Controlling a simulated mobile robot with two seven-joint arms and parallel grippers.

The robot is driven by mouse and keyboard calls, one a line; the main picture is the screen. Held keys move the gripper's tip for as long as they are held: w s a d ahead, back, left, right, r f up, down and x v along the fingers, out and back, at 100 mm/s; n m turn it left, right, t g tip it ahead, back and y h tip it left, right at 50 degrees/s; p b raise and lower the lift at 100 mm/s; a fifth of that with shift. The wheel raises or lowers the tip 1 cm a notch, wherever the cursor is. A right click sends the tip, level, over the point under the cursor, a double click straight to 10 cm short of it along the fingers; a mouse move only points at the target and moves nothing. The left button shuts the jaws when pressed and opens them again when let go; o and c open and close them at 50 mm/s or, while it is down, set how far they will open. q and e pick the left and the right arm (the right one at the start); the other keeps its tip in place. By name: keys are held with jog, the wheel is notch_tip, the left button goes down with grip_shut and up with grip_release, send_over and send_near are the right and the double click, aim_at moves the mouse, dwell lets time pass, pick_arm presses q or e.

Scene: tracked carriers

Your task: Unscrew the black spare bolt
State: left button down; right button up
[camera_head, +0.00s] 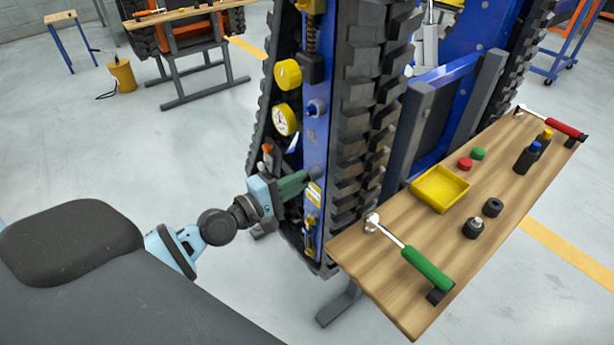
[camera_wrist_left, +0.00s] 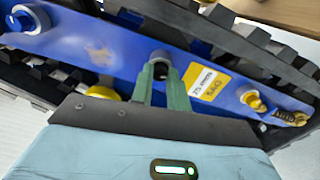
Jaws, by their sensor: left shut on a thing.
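The black spare bolt (camera_head: 316,173) sits in the side of the blue track frame (camera_head: 315,135). In the left wrist view its dark grey end (camera_wrist_left: 160,57) shows between the fingertips. My left gripper (camera_head: 306,177) has its green fingers closed around it. The fingers also show in the left wrist view (camera_wrist_left: 160,76), pointing straight at the frame. The far side of the bolt is hidden in the frame. My right gripper is in neither view.
A yellow label (camera_wrist_left: 207,83) is beside the bolt, with brass-coloured fittings (camera_wrist_left: 254,101) further along. Black track treads (camera_head: 360,120) stand close to the gripper. A wooden table (camera_head: 385,255) at right holds a yellow tray (camera_head: 414,200), sockets and two wrenches.

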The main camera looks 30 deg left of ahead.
pick_arm(q)
jog(key=n+p, duration=0.1)
jog(key=n, duration=0.8)
jog(key=shift+n+p, duration=0.3)
jog(key=shift+n, duration=0.1)
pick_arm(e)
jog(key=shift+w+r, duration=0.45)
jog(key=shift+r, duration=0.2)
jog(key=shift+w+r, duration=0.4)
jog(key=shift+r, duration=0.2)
pick_arm(q)
jog(key=c, duration=1.5)
grip_release()
jog(key=m, duration=0.2)
jog(key=m+b, duration=0.1)
jog(key=m, duration=0.2)
jog(key=shift+f+m+b, duration=0.3)
jog(key=shift+b, duration=0.1)
jog(key=m, duration=0.4)
jog(key=shift+r, duration=0.3)
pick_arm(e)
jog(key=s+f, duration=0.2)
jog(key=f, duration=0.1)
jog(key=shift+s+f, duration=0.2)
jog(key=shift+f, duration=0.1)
